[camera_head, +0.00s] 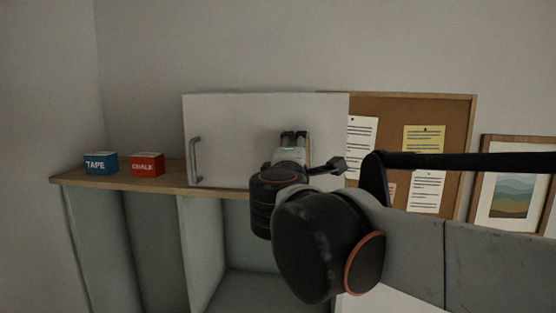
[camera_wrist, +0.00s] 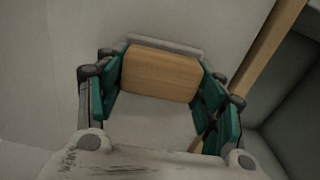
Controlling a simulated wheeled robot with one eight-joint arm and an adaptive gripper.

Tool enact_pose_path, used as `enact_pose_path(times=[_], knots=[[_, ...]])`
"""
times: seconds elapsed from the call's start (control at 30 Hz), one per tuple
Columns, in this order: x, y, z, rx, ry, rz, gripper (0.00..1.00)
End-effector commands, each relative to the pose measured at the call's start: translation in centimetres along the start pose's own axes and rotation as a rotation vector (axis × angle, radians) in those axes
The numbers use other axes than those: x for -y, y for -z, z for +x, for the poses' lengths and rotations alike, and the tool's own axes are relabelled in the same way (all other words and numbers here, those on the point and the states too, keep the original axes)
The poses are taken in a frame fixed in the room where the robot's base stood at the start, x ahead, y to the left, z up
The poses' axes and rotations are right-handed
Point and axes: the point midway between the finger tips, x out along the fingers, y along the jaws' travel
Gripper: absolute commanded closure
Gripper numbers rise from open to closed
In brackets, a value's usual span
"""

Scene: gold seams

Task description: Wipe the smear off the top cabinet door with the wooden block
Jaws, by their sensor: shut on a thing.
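The white top cabinet door (camera_head: 235,130) stands above the wooden shelf, with a grey bar handle (camera_head: 195,160) at its left. My gripper (camera_head: 293,137) is in front of the door's right half. In the wrist view, the teal fingers of my gripper (camera_wrist: 160,80) are shut on the wooden block (camera_wrist: 160,73), one on each side. A pale grey strip shows along the block's far edge, close to a pale surface. I cannot tell whether the block touches the door. I cannot make out a smear; my gripper and arm hide part of the door.
A blue TAPE box (camera_head: 101,163) and a red CHALK box (camera_head: 147,164) sit on the wooden shelf (camera_head: 90,180) left of the door. A cork board (camera_head: 390,120) with pinned papers and a framed picture (camera_head: 512,190) hang at the right. Open grey compartments lie below the shelf.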

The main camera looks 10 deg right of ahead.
Motion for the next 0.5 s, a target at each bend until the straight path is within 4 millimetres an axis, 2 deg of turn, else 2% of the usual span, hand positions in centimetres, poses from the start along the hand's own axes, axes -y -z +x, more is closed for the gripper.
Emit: enact_pose_path(times=[0.5], knots=[[-0.1,2.9,-0.1,-0.003,0.000,0.000,0.57]])
